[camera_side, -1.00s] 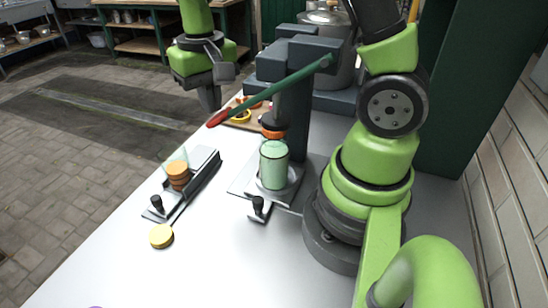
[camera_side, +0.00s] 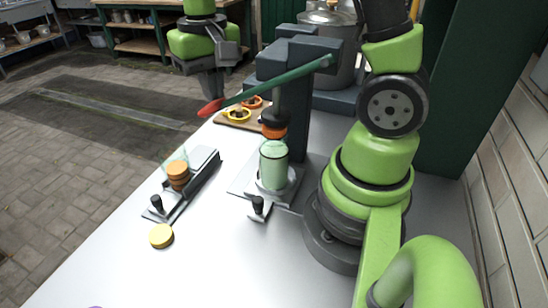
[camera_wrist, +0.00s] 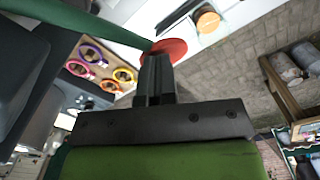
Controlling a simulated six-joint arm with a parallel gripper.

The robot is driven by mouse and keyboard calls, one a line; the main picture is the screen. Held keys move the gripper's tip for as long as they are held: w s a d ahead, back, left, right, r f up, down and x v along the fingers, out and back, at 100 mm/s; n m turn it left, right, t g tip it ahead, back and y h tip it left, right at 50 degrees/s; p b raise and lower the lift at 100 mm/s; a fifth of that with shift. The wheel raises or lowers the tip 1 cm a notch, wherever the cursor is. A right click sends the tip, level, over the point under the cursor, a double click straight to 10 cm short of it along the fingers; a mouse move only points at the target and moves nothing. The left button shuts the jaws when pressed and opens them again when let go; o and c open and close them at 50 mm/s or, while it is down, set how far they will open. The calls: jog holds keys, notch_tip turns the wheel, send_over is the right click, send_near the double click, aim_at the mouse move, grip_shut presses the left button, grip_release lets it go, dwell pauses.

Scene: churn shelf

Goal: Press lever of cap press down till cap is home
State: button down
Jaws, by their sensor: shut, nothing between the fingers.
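The cap press (camera_side: 294,130) is a dark stand with a green lever (camera_side: 280,82) ending in a red knob (camera_side: 208,107). The lever slopes down to the left. Under its dark ram shows an orange part (camera_side: 274,131), just above or at the mouth of a pale green jar (camera_side: 273,167) on the press plate; I cannot tell whether it touches. My gripper (camera_side: 212,91) is shut and empty, its tips just above the red knob. In the wrist view, the fingertips (camera_wrist: 155,62) overlap the red knob (camera_wrist: 172,46); contact is unclear.
A rack with stacked orange caps (camera_side: 177,175) stands left of the press. A yellow disc (camera_side: 161,236) lies in front of it. A board with coloured rings (camera_side: 238,115) lies behind. A metal pot (camera_side: 330,72) stands behind the press.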

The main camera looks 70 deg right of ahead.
jog(key=shift+s+r, duration=0.2)
jog(key=shift+r, duration=0.5)
jog(key=shift+w+r, duration=0.3)
jog(key=shift+r, duration=0.35)
jog(key=shift+w+r, duration=0.35)
jog(key=shift+r, duration=0.35)
jog(key=shift+w+r, duration=0.3)
jog(key=shift+r, duration=0.35)
jog(key=r, duration=0.1)
jog(key=w+r, duration=0.1)
jog(key=r, duration=0.2)
jog(key=shift+w, duration=0.3)
jog(key=r, duration=0.4)
jog(key=shift+w, duration=0.2)
